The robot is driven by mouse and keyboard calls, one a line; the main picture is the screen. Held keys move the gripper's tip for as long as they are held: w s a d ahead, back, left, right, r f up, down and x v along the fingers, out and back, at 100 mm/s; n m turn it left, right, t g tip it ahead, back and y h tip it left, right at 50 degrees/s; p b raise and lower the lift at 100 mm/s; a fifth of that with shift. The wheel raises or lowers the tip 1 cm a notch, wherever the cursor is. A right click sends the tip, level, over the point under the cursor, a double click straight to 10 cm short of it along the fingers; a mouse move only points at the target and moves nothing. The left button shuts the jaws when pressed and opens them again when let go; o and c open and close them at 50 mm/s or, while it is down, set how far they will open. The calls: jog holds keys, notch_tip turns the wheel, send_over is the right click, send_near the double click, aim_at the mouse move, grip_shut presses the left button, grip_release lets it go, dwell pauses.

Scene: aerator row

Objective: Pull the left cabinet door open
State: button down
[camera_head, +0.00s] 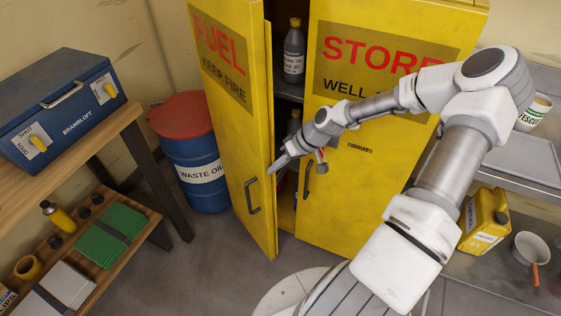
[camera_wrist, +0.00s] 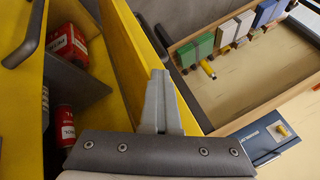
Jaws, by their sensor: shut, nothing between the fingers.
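The yellow cabinet's left door (camera_head: 233,110), marked FUEL, stands partly open, swung outward, with a gap between it and the right door (camera_head: 379,100). Its dark handle (camera_head: 253,197) is on the outer face near the free edge. My gripper (camera_head: 272,171) is shut and empty, with its fingertips at the left door's free edge, above the handle. In the wrist view my shut fingers (camera_wrist: 158,72) lie close along the left door's yellow panel (camera_wrist: 132,45); I cannot tell whether they touch it. The right door's handle (camera_wrist: 29,37) shows at the left there.
Inside the cabinet are a grey bottle (camera_head: 294,52) and red cans (camera_wrist: 68,44). A blue waste oil drum (camera_head: 196,160) stands left of the left door. A wooden bench (camera_head: 100,147) with a blue box is further left. Clear floor (camera_head: 205,260) lies in front.

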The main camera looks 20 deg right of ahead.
aim_at(256, 175)
jog(key=c, duration=1.4)
grip_release()
jog(key=w+f, duration=0.1)
jog(key=w+a+f, duration=0.1)
jog(key=f, duration=0.1)
jog(key=w+a+f+b, duration=0.1)
jog(key=shift+w+a+f, duration=0.1)
jog(key=shift+w+f, duration=0.15)
jog(key=shift+w, duration=0.15)
jog(key=o, duration=0.3)
jog(key=shift+w+a+f+t, duration=0.2)
jog(key=shift+f+t, duration=0.05)
jog(key=shift+t, duration=0.05)
jog(key=shift+f, duration=0.15)
jog(key=shift+w+f, duration=0.35)
grip_shut()
jog(key=shift+s+r, duration=0.15)
jog(key=shift+r, duration=0.1)
jog(key=shift+a, duration=0.15)
